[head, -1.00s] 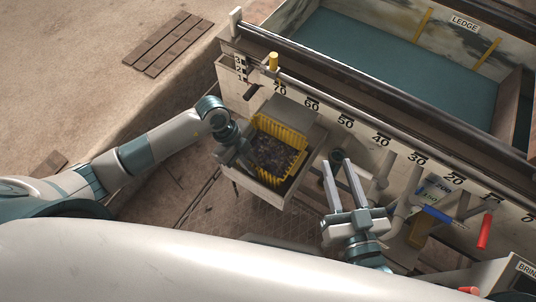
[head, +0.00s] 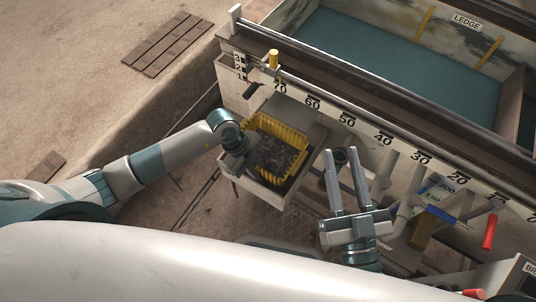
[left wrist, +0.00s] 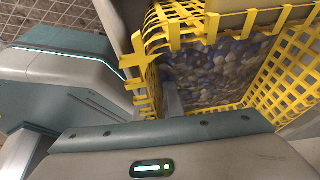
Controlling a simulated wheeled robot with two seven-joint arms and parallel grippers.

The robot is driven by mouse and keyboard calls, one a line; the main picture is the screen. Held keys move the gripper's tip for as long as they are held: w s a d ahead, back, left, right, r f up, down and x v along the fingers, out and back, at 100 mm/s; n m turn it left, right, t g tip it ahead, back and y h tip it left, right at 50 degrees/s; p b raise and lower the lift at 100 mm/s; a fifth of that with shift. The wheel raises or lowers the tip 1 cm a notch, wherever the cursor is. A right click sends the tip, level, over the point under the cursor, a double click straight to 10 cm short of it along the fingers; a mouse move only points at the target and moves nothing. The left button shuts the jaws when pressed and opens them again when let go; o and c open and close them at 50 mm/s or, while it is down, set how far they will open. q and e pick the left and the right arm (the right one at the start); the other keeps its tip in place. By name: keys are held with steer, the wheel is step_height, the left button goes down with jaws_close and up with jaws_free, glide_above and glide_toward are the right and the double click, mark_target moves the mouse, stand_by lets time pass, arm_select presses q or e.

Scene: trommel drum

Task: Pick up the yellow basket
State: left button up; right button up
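The yellow basket (head: 283,130) sits in an open box at the middle of the head view. It holds a dark, gravel-like load. My left gripper (head: 242,157) is at the basket's left side. In the left wrist view the basket's yellow lattice wall (left wrist: 287,84) shows close by, and a grey finger-like part stands near its inner side. My left fingertips are mostly hidden, so I cannot tell if they are shut on the rim. My right gripper (head: 341,157) is open and empty, right of the box, with its two long fingers apart.
The box (head: 268,195) stands against a white wall with a number scale (head: 345,120). A dark rail (head: 350,80) runs above it. Blue and red handles (head: 489,232) lie to the right. Open floor lies to the left.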

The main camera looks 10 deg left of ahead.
arm_select(q)
steer(key=shift+c, duration=0.4)
jaws_close()
stand_by(0.5)
steer(key=shift+w+r, duration=0.1)
steer(key=shift+r, duration=0.05)
stand_by(0.9)
